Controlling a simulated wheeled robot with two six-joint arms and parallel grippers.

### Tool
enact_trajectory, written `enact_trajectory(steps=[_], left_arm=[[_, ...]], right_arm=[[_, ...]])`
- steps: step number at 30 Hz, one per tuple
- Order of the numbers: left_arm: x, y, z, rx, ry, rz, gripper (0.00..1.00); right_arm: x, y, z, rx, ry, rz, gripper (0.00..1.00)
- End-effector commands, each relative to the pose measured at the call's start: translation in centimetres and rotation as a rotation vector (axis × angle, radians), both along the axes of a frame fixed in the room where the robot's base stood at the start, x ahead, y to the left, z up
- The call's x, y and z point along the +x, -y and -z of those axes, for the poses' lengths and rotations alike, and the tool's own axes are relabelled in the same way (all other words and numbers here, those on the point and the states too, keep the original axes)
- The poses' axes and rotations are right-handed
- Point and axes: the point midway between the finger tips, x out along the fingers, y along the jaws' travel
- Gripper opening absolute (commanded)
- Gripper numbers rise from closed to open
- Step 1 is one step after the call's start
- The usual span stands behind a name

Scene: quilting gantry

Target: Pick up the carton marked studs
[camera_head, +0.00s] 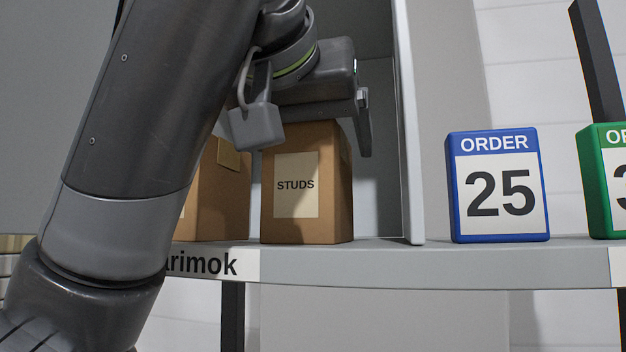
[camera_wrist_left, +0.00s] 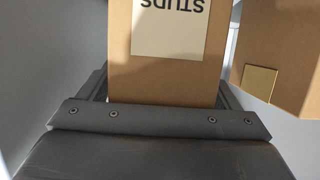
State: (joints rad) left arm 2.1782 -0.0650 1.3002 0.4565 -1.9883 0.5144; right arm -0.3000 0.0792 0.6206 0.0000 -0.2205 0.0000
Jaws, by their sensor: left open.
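The carton marked STUDS (camera_head: 296,192) is a brown box with a cream label, standing upright on the shelf. In the left wrist view the carton (camera_wrist_left: 168,75) shows upside down, between the two fingers. My left gripper (camera_head: 318,122) is at the top of the carton, with one finger hanging by its upper right side. The other finger is hidden in the head view behind a grey wrist part. In the left wrist view the gripper (camera_wrist_left: 163,92) is open, with a finger on each side of the carton. Whether they touch it I cannot tell. My right gripper is not in view.
Another brown carton (camera_head: 222,195) stands just left, partly behind my arm; it also shows in the left wrist view (camera_wrist_left: 280,50). An upright divider panel (camera_head: 409,130) stands to the right. Beyond it are a blue order 25 sign (camera_head: 496,185) and a green sign (camera_head: 603,180).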

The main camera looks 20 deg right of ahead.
Motion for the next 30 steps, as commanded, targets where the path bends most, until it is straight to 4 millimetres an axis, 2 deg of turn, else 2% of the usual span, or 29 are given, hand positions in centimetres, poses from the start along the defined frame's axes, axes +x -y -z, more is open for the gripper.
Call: enact_trajectory(steps=[2,17,26,30], left_arm=[[0.0,0.0,0.0,0.000,0.000,0.000,0.78],[0.0,0.0,0.0,0.000,0.000,0.000,0.14],[0.0,0.0,-0.3,-0.001,0.002,-0.001,0.14],[0.0,-0.1,-1.0,-0.001,0.002,-0.002,0.14]], right_arm=[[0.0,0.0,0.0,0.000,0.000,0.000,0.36],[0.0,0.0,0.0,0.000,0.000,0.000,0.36],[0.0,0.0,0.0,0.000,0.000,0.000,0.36],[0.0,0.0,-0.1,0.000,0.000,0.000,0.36]])
